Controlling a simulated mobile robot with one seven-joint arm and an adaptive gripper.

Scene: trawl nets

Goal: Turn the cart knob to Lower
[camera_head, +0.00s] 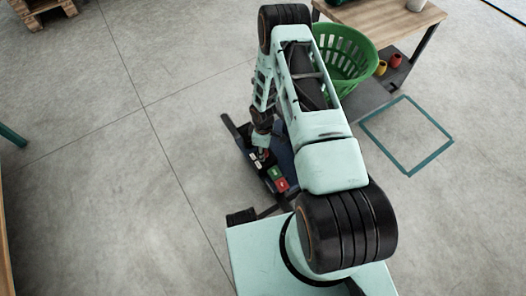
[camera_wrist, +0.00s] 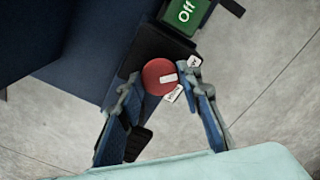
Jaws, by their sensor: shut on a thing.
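The round red knob (camera_wrist: 155,80) has a white mark on its face, which points to the right in the wrist view. My gripper (camera_wrist: 164,84) is shut on it, with one finger on each side. Two small white labels, one above right (camera_wrist: 194,61) and one below right (camera_wrist: 173,95), sit beside the knob; their words are too small to read. In the head view my gripper (camera_head: 262,153) reaches down to the dark cart panel (camera_head: 243,141), and my arm hides much of the cart.
In the head view a red button (camera_head: 281,185) sits beside the green one (camera_head: 275,173). A green basket (camera_head: 345,60) and wooden table (camera_head: 390,20) stand behind.

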